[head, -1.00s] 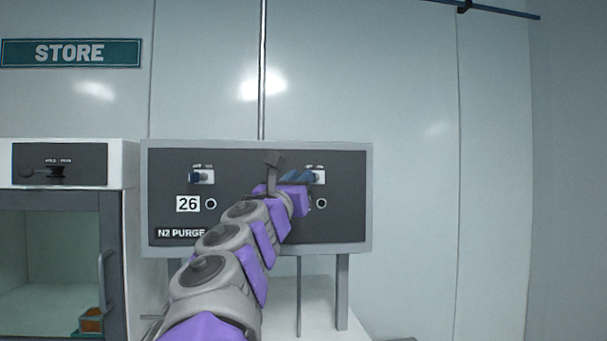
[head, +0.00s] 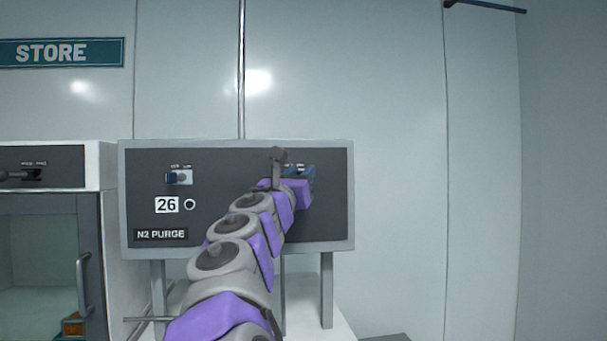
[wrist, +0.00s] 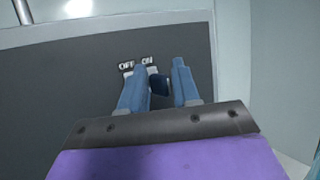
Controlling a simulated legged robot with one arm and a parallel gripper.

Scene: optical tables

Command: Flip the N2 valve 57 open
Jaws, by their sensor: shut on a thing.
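The grey N2 PURGE panel (head: 140,215) stands ahead with two valve switches. My gripper (head: 305,172) reaches the right-hand switch and covers most of it. The number beside this switch is hidden behind my arm, so I cannot read 57.
The left switch (head: 180,178) on the panel sits above a label reading 26 (head: 167,205). A cabinet (head: 88,240) with a glass door stands close on the left. A STORE sign (head: 60,53) hangs on the wall. Room right of the panel is clear.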

